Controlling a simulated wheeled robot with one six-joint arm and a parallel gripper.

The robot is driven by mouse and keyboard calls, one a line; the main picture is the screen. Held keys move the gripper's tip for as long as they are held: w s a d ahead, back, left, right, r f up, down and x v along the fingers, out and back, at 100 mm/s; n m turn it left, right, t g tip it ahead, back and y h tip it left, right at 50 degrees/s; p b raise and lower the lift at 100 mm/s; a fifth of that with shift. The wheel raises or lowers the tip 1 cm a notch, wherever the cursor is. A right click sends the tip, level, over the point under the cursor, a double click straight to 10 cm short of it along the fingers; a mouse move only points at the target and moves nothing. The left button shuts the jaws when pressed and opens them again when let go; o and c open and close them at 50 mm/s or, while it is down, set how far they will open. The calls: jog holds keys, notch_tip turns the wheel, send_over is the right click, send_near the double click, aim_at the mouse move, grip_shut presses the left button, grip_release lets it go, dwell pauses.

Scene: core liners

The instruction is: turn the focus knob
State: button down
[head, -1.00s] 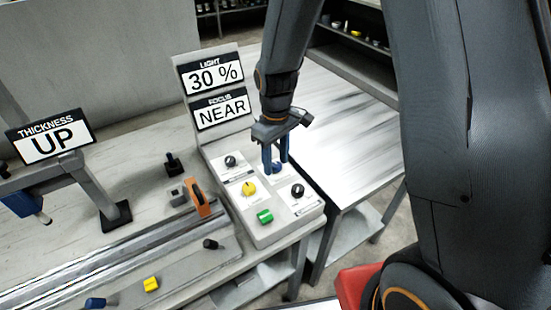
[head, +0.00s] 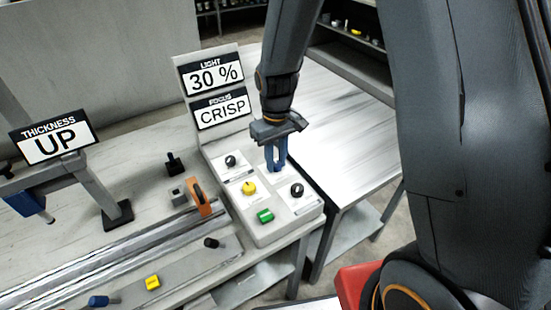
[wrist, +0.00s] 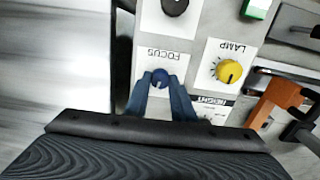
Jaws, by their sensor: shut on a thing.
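The focus knob (wrist: 160,78) is blue and round, on a white plate labelled FOCUS in the wrist view. My gripper (wrist: 161,84) has its two blue fingers on either side of the knob, shut on it. In the head view my gripper (head: 276,165) points down at the back right of the control panel (head: 262,233), and its fingers hide most of the knob. The focus display (head: 222,109) reads CRISP.
The light display (head: 211,73) reads 30 %. The yellow lamp knob (wrist: 230,71), a black knob (head: 297,190) and a green button (head: 265,216) are close by on the panel. The thickness sign (head: 55,139) reads UP. A bare table (head: 345,125) stands to the right.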

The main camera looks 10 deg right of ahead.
aim_at(276, 163)
jog(key=c, duration=1.5)
grip_release()
jog(key=shift+r, duration=0.1)
jog(key=shift+r+b, duration=0.9)
jog(key=shift+r, duration=2.95)
jog(key=s+d+m, duration=0.1)
jog(key=s+d, duration=0.2)
jog(key=s, duration=0.1)
jog(key=s+d+r+m+t, duration=0.1)
jog(key=s+d+m, duration=0.1)
jog(key=s+d, duration=0.1)
jog(key=s+d+m, duration=0.1)
jog(key=s+d, duration=0.3)
jog(key=s, duration=0.1)
jog(key=shift+s+d+r+m, duration=0.1)
jog(key=shift+r+m, duration=0.15)
jog(key=shift+m, duration=0.15)
